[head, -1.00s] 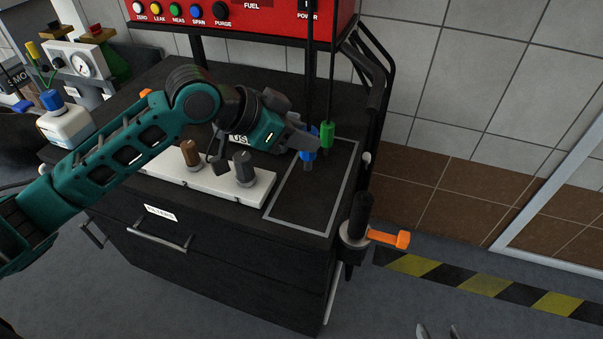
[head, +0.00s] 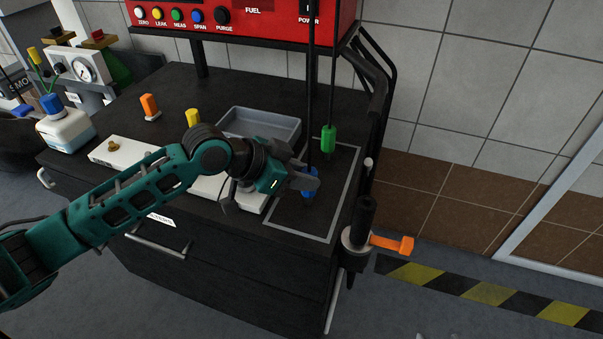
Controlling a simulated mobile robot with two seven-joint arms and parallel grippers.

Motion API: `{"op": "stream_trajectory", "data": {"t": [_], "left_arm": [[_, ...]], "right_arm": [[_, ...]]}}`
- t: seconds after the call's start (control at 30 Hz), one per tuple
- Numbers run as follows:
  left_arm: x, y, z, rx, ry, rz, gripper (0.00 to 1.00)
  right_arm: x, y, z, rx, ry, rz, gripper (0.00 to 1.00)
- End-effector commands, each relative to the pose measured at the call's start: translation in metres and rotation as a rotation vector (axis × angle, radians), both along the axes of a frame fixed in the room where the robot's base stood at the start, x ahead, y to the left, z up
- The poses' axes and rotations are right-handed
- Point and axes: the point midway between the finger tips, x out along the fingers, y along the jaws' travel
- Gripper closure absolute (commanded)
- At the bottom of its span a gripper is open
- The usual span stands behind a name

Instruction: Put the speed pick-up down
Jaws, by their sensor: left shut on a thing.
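The speed pick-up, as I take it, is the blue piece (head: 308,193) at the end of a black cable. My left gripper (head: 305,181) is shut on it, and its fingers hide part of the piece. It is over the grey-outlined rectangle (head: 334,213) on the right of the black cabinet top. I cannot tell whether its lower end touches the surface. Only faint slivers at the bottom edge may be my right gripper.
A green piece (head: 328,138) hangs from another cable behind. A grey tray (head: 262,124) and a white strip (head: 115,150) with fittings lie on the cabinet. An orange-handled holder (head: 358,238) is at the right side. The outlined area's front is clear.

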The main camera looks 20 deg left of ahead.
Motion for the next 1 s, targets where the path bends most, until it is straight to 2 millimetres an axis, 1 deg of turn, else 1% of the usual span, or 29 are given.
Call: {"op": "stream_trajectory", "data": {"t": [0.03,0.23,0.3,0.57,0.67,1.0], "left_arm": [[0.0,0.0,-0.001,0.001,0.001,0.0,0.66],[0.0,0.0,-0.001,0.001,0.001,0.0,0.47],[0.0,0.0,-0.001,0.0,0.001,-0.001,0.43],[0.0,0.0,0.002,0.001,-0.001,-0.001,0.43],[-0.005,0.006,0.008,0.004,0.001,0.001,0.43],[-0.041,0.045,0.049,0.007,0.002,0.001,0.43]], "right_arm": [[0.001,0.0,0.0,0.0,-0.002,0.0,0.43],[0.001,0.0,0.001,0.001,-0.004,0.0,0.43],[0.001,0.0,0.001,0.001,-0.004,0.0,0.43],[0.001,-0.001,0.002,-0.001,-0.005,-0.001,0.43],[0.001,-0.001,0.003,-0.001,-0.005,-0.002,0.43],[0.001,-0.005,0.007,-0.008,-0.011,-0.007,0.43]]}}
